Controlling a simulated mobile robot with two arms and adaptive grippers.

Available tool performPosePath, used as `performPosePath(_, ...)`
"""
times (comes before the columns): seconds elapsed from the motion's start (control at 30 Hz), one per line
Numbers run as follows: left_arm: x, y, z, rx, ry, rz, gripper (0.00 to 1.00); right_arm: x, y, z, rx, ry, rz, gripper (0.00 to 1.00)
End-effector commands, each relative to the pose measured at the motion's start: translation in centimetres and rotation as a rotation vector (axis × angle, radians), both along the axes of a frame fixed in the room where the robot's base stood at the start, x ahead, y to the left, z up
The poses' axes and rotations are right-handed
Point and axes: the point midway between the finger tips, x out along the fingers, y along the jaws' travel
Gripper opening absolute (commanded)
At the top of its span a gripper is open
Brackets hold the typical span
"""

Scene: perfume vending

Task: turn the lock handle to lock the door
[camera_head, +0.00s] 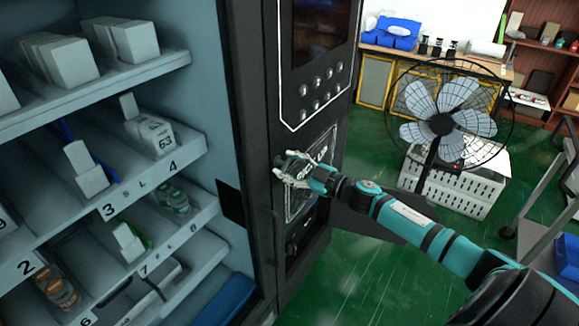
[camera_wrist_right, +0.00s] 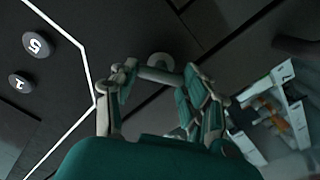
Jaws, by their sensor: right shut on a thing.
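The black door panel (camera_head: 318,120) of the vending machine carries a screen and round buttons. My right gripper (camera_head: 283,168) is at the left edge of this panel, below the buttons. It is shut on the lock handle, which the fingers mostly hide in the head view. In the wrist view, a pale grey piece of the lock handle (camera_wrist_right: 158,74) shows between the two fingers of the right gripper (camera_wrist_right: 158,88). The handle's exact angle is hard to tell. My left gripper is not in view.
Shelves (camera_head: 95,85) with white boxes and numbered slots fill the cabinet at left. A standing fan (camera_head: 442,123) and a white crate (camera_head: 455,183) stand behind my right arm. A workbench (camera_head: 440,60) is at the back. Green floor (camera_head: 345,275) is open below.

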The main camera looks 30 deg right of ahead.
Motion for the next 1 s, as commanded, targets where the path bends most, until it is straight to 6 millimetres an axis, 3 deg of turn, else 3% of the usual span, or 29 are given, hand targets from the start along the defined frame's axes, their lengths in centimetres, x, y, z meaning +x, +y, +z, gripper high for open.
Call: performPosePath(1.0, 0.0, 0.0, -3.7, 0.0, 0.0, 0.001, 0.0, -0.1, 0.2, -0.5, -0.835, -0.346, 0.0, 0.14)
